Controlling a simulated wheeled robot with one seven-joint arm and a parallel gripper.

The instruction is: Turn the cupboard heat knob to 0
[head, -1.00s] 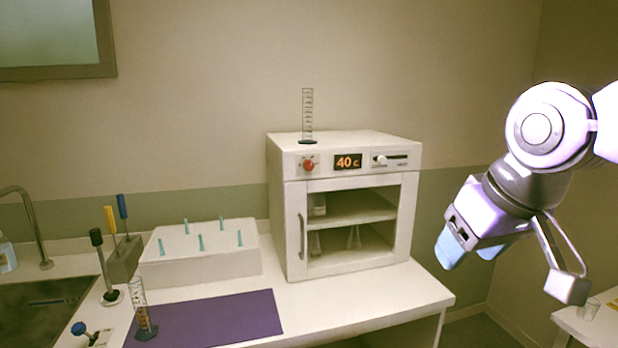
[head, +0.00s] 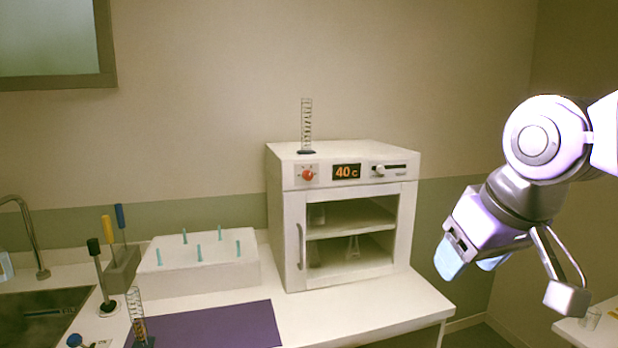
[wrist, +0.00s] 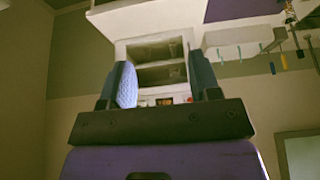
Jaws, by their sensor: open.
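The white heating cupboard (head: 286,215) stands on the bench at the centre of the head view, with a glazed front door. Its red heat knob (head: 308,174) is on the left of the top panel, beside a display (head: 346,172) reading 40 c.
A measuring cylinder (head: 306,128) stands on top of the cupboard. To the left are a white peg rack (head: 200,275), a purple mat (head: 215,328), another cylinder (head: 137,318) and a sink (head: 40,318). Open air lies between my gripper and the cupboard.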

